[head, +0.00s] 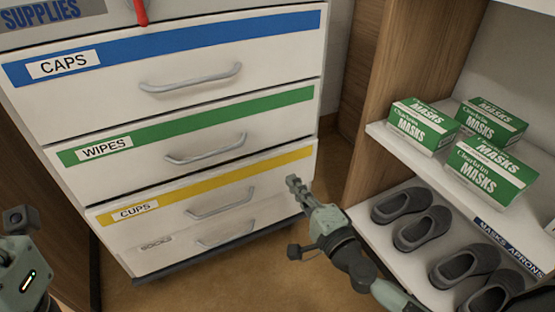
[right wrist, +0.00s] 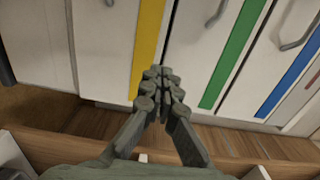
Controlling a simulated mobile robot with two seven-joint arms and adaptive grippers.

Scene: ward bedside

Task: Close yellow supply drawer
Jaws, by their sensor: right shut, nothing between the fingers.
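The yellow supply drawer (head: 280,159), labelled CUPS, is the third front down on the white cabinet. Its front looks close to flush with the fronts above; I cannot tell whether a small gap is left. Its grey handle (head: 221,203) is free. My right gripper (head: 296,186) is shut and empty, with its tips by the drawer's right end. In the right wrist view the closed tips (right wrist: 160,76) overlap the edge of the yellow stripe (right wrist: 149,38); contact cannot be told. My left arm shows at lower left, its fingers out of view.
Above are the blue CAPS drawer (head: 180,50) and green WIPES drawer (head: 200,123); the SOCKS drawer (head: 165,257) is below. On the right, a wooden-sided shelf holds green mask boxes (head: 423,124) and dark shoes (head: 400,205). Brown floor lies between cabinet and shelf.

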